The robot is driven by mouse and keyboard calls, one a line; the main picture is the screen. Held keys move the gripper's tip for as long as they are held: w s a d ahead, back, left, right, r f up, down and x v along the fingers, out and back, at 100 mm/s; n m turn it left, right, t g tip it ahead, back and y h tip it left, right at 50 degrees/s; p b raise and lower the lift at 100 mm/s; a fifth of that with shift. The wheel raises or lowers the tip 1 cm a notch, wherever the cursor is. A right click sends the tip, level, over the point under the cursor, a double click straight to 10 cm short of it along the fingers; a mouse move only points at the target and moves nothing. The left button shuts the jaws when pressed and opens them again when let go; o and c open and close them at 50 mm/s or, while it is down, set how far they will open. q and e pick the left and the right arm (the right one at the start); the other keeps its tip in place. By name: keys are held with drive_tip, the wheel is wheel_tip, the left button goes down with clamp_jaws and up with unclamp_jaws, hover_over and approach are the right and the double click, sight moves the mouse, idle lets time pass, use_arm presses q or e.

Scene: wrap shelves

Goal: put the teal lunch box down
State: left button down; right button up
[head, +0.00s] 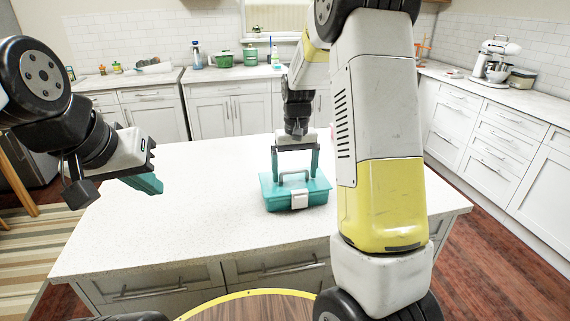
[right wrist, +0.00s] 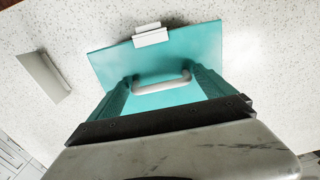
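The teal lunch box (head: 278,196), with a grey handle and a white latch, sits upright on the white island counter (head: 200,215). In the right wrist view its lid (right wrist: 205,42) lies below the gripper. My right gripper (head: 295,176) points down over the box, its teal fingers wide apart at the two ends of the grey handle (right wrist: 160,83). I see no clear grip on the handle. My left gripper (head: 146,183) is away to the left above the counter, seen side-on; its finger gap is hidden.
A flat grey object (right wrist: 43,76) lies on the counter beside the box in the right wrist view. The counter left of the box is clear. Back counters hold bottles, a green pot (head: 223,59) and a stand mixer (head: 494,58). My right arm hides the counter's right part.

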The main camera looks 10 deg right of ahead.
wheel_tip(320, 180, up, 12)
drive_tip(key=s+a+r+t+y, duration=0.1)
drive_tip(key=s+r+t, duration=0.1)
drive_tip(key=s, duration=1)
drive_tip(key=s+a+r+t+y, duration=0.1)
drive_tip(key=s+t, duration=0.3)
drive_tip(key=s, duration=0.8)
drive_tip(key=shift+s+r, duration=0.15)
drive_tip(key=shift+r, duration=0.6)
drive_tip(key=shift+a, duration=0.1)
